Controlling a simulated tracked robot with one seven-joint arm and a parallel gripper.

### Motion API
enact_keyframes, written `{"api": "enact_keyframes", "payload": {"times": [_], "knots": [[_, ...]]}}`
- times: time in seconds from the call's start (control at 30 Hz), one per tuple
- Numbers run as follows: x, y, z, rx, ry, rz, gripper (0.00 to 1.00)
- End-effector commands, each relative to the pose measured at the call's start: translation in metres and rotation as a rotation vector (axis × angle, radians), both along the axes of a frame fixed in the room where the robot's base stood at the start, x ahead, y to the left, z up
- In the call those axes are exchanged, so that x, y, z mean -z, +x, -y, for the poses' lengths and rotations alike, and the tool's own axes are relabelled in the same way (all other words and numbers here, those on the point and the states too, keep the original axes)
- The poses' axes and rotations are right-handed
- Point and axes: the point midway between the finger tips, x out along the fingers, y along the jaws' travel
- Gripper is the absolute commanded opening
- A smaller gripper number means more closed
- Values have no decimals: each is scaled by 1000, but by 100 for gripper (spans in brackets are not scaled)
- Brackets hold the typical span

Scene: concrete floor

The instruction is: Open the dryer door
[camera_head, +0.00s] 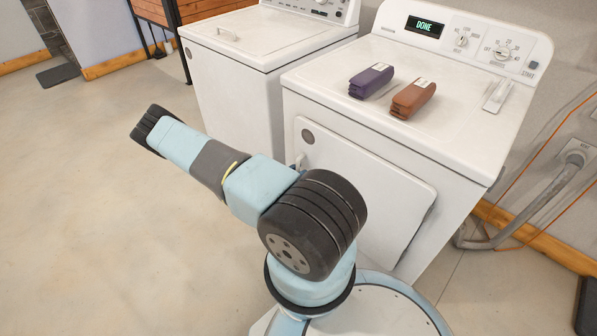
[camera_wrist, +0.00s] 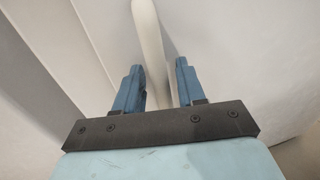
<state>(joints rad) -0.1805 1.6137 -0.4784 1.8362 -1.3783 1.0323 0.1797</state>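The dryer (camera_head: 440,130) is the white machine on the right in the head view, with a lit "DONE" display. Its square front door (camera_head: 370,185) sits in the front face, partly hidden by my arm. A dark strip shows along its lower right edge; I cannot tell whether the door is fully closed. A small piece of the pale handle (camera_head: 300,160) shows at the door's left side. In the wrist view my gripper (camera_wrist: 158,82) is open, with a pale handle bar (camera_wrist: 148,30) running between its two blue fingers. Contact is unclear. The head view hides my gripper.
A purple box (camera_head: 371,81) and a brown box (camera_head: 413,98) lie on the dryer top. A white washer (camera_head: 235,110) stands on the left. A hose and an orange cable run along the right wall. The floor at left is clear.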

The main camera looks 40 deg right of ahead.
Motion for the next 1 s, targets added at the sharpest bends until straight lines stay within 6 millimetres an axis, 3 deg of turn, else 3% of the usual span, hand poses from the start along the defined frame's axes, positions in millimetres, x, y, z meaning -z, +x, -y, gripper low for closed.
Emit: {"api": "enact_keyframes", "payload": {"times": [0.17,0.57,1.0], "knots": [[0,0,0,0,0,0,37],[0,0,0,0,-1,0,0],[0,1,1,-2,-1,1,0]]}}
